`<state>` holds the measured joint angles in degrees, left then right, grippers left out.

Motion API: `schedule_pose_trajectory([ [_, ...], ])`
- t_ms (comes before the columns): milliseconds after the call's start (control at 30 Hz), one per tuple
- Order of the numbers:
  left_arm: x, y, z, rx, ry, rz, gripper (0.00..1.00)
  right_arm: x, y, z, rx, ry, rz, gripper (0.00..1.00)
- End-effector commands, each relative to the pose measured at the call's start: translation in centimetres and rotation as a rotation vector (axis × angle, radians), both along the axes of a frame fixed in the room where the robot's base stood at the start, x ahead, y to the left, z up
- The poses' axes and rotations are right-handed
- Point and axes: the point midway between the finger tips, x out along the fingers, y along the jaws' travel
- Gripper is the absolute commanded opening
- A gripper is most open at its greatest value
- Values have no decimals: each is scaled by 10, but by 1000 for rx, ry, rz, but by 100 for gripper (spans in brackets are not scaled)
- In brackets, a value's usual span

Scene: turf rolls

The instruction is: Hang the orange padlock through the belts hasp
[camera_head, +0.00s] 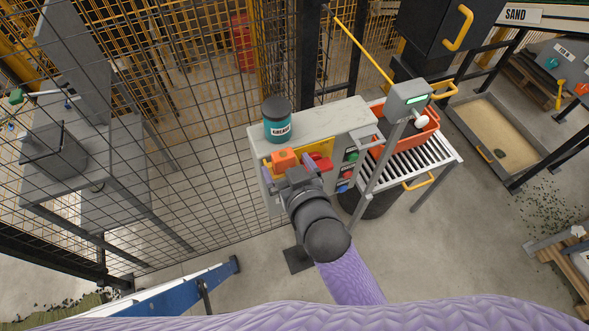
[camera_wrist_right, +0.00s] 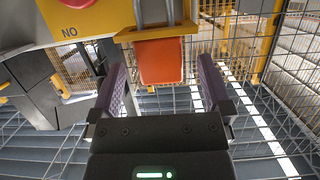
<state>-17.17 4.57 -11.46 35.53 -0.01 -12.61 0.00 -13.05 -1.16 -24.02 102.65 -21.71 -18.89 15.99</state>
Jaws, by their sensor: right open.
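The orange padlock (camera_head: 284,157) is at the front of the grey control box, against a yellow plate. In the right wrist view its orange body (camera_wrist_right: 160,61) shows just below a yellow ledge (camera_wrist_right: 155,33), with two grey shackle bars above the ledge. I cannot tell whether the shackle passes through the hasp. My right gripper (camera_head: 290,174) is in front of the padlock. In the wrist view its purple-padded fingers (camera_wrist_right: 163,88) are open, one on each side below the padlock, with no visible contact. My left gripper is out of view.
A grease tin (camera_head: 277,120) stands on the control box top (camera_head: 335,122). A red part (camera_head: 319,162) sits just right of the padlock. An orange crate (camera_head: 407,140) rests on the roller conveyor (camera_head: 419,165) at right. Mesh fencing (camera_head: 180,110) stands to the left.

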Motion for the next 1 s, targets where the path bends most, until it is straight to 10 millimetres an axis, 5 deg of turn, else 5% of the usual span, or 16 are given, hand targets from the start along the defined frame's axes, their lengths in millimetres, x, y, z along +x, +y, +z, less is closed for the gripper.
schedule_pose_trajectory([
  [100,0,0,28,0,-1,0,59,-28,-9,16,0,6,-1,100],
  [333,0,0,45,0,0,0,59,-60,-19,23,0,2,0,100],
  [1000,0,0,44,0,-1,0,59,-65,-21,22,1,-1,0,100],
])
